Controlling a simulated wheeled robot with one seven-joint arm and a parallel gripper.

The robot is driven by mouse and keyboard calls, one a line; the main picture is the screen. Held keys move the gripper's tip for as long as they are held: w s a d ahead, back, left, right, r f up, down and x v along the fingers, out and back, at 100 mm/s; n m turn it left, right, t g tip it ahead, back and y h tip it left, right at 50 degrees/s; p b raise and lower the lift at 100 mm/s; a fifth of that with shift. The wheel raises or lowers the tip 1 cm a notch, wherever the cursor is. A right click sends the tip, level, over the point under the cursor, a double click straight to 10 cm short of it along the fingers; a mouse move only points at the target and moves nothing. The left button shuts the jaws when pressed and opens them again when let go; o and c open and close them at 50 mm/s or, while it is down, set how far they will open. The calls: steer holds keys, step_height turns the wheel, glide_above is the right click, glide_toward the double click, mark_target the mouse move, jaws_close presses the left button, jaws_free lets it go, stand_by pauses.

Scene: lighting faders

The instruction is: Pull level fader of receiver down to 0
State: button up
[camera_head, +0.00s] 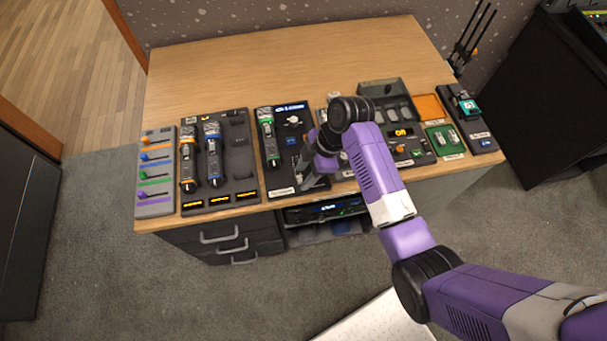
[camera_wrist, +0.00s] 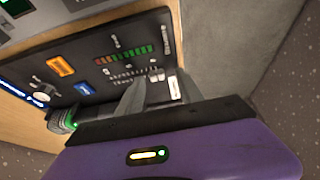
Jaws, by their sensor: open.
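The receiver (camera_head: 272,176) is a dark panel near the front edge of the desk, with a lit blue display at its far end. In the wrist view the receiver (camera_wrist: 75,50) shows a coloured level meter beside a tick scale. A small pale fader cap (camera_wrist: 157,74) sits at the scale's end nearest the white nameplate. My gripper (camera_head: 312,176) is low over the panel's front right part. In the wrist view my gripper (camera_wrist: 160,79) is open, with its fingertips on either side of the cap. I cannot tell whether they touch it. My arm hides part of the panel's right side.
A green-banded microphone (camera_head: 267,137) lies on the receiver's left side. A tray with orange and blue microphones (camera_head: 213,155) and a panel of coloured sliders (camera_head: 155,175) stand further left. More boxes, including a green card (camera_head: 445,140), lie right. The desk's back (camera_head: 280,65) is clear.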

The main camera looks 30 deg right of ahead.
steer(key=v, duration=0.6)
steer(key=shift+r+b, duration=0.2)
steer(key=shift+b, duration=0.1)
steer(key=shift+s+d, duration=0.1)
steer(key=shift+d, duration=0.05)
steer(key=w+d+r+m+t+h, duration=0.2)
steer(key=w+d+r+m+t, duration=0.15)
steer(key=w+m+t, duration=0.45)
steer(key=s+a+r+m+t, duration=0.1)
steer(key=s+a+r+m, duration=0.1)
steer(key=s, duration=1)
steer(key=s+a+r+m+t+h+b, duration=0.1)
steer(key=s+r, duration=0.4)
steer(key=s, duration=0.8)
steer(key=s+a+r+m+t+h, duration=0.1)
steer(key=s+a+r+m+t, duration=0.2)
steer(key=s, duration=1)
steer(key=shift+a+r+b, duration=0.2)
steer(key=shift+b, duration=0.1)
